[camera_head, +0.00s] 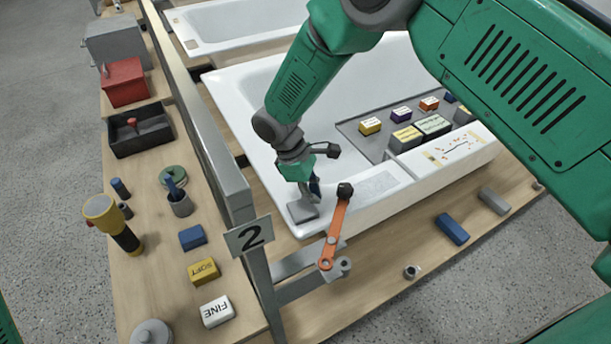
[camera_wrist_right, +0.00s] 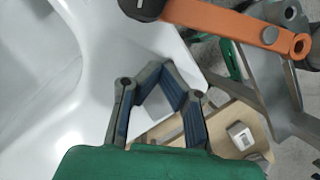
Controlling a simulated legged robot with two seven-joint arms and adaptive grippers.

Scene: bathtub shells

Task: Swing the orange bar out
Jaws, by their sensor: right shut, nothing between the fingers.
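The orange bar (camera_head: 337,226) is at the front corner of the white bathtub shell (camera_head: 237,105). Its lower end sits at a bolt by the grey frame, and its upper end has a black knob (camera_head: 345,190). The orange bar also crosses the top of the right wrist view (camera_wrist_right: 225,21). My right gripper (camera_head: 315,189) is just left of the knob, over the tub's corner, apart from the bar. In the wrist view, its fingers (camera_wrist_right: 172,82) are shut with nothing between them. My left gripper is out of view.
Several blocks and a yellow torch (camera_head: 113,222) are on the left bench. A blue block (camera_head: 452,229) and a grey block (camera_head: 494,201) lie right of the bar, with bare wood between.

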